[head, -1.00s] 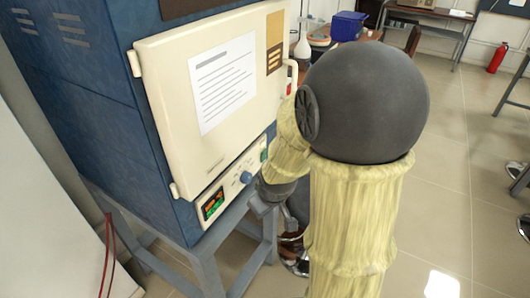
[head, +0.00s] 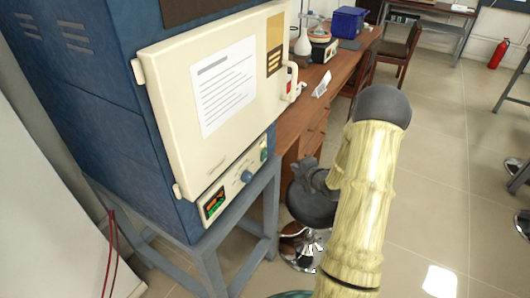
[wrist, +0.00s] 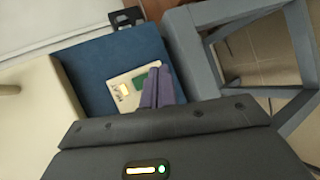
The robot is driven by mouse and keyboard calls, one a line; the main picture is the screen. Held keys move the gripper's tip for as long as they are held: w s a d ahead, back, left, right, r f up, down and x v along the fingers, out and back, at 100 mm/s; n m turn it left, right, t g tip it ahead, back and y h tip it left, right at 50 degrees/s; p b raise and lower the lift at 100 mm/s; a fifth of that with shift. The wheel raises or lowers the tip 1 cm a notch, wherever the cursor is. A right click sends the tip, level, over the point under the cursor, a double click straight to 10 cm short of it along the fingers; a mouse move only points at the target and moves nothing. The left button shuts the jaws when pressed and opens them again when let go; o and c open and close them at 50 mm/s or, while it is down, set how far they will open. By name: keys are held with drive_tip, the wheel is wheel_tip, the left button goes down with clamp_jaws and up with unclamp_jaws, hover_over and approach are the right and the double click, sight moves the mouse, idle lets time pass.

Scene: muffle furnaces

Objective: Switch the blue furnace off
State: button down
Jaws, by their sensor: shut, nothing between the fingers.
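The blue furnace (head: 85,110) stands at the left with its cream door (head: 210,100) shut. In the wrist view my fingers (wrist: 156,88) are together and empty. They overlap part of the panel (wrist: 115,84) and sit beside its green piece (wrist: 140,81); contact cannot be told.
A grey-blue stand (head: 205,268) carries the furnace. A wooden desk (head: 305,110) with lab items is behind on the right, and a stool (head: 300,250) stands below my gripper. Red cables (head: 110,250) hang at the left.

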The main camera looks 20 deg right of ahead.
sight(264, 155)
drive_tip(key=shift+w+a, duration=0.1)
drive_tip(key=w+a+r+p, duration=0.1)
drive_tip(key=w+a, duration=0.4)
drive_tip(key=w, duration=0.1)
drive_tip(key=shift+w, duration=0.4)
drive_tip(key=shift+a, duration=0.15)
idle(1.8)
drive_tip(key=shift+w+a+b, duration=0.2)
drive_tip(key=shift+w+b, duration=0.1)
drive_tip(key=shift+w, duration=0.05)
drive_tip(key=shift+w+a+r, duration=0.15)
drive_tip(key=shift+w+a, duration=0.05)
idle(0.9)
